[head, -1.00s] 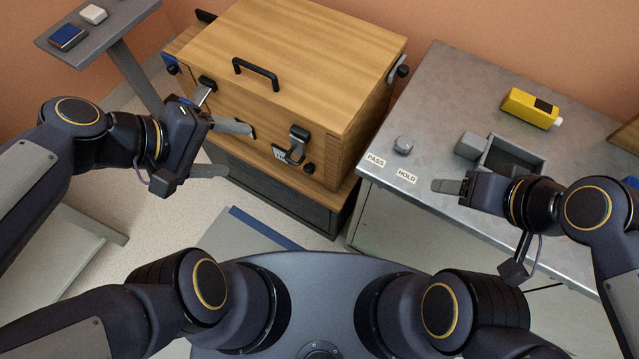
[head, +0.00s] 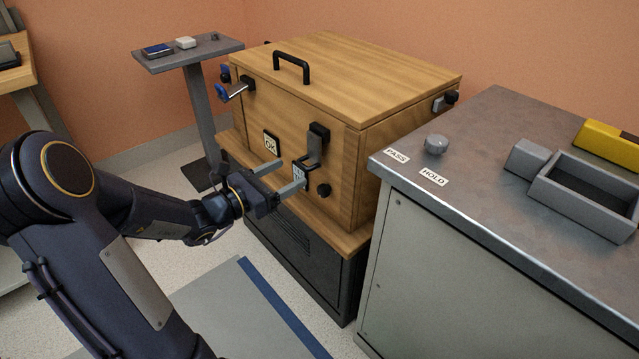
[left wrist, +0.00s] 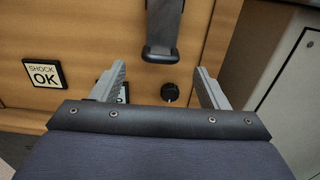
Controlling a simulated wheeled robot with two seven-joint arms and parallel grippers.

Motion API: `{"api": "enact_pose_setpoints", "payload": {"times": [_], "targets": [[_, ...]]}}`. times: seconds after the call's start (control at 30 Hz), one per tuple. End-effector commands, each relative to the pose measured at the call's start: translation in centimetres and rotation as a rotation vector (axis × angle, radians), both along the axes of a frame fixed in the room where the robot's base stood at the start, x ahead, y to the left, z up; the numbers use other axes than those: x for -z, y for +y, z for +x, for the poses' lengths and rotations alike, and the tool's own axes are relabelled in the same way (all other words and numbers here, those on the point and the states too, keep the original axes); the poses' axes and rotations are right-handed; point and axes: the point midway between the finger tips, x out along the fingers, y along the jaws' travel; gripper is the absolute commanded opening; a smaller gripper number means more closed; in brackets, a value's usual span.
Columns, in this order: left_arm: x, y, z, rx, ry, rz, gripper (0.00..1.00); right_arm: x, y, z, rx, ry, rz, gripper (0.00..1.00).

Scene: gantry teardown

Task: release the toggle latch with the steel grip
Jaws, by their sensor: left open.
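The wooden case carries a toggle latch (head: 317,143) on the right part of its front, with a black mount and a plain grey steel-looking lever hanging down. In the left wrist view the latch lever (left wrist: 163,28) hangs ahead of and between my fingers. My left gripper (head: 281,177) is open and empty, just in front of the case and a little below the lever; its fingers (left wrist: 159,78) appear apart from the lever. Another latch (head: 236,91) at the front's left has a blue-ended lever. My right gripper is out of view.
The wooden case (head: 400,84) has a black top handle, a "SHOCK OK" label (left wrist: 43,73) and a black knob (head: 323,190) below the latch. A metal bench (head: 480,200) with a grey tray stands close on the right. A small grey stand (head: 190,56) is behind left.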

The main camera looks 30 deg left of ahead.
Motion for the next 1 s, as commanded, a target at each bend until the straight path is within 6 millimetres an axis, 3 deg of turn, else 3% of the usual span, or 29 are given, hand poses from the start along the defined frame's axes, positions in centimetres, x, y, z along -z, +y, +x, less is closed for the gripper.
{"api": "enact_pose_setpoints", "payload": {"times": [0.4, 0.8, 1.0], "targets": [[0.0, -2.5, 5.7, 0.006, -0.003, 0.003, 0.68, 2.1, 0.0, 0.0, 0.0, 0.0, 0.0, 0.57], [-0.2, -2.9, 6.7, 0.004, 0.0, 0.003, 0.68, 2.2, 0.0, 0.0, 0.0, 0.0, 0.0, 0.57], [-0.2, -2.9, 6.7, 0.004, -0.001, 0.004, 0.45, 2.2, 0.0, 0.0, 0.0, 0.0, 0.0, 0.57]]}}
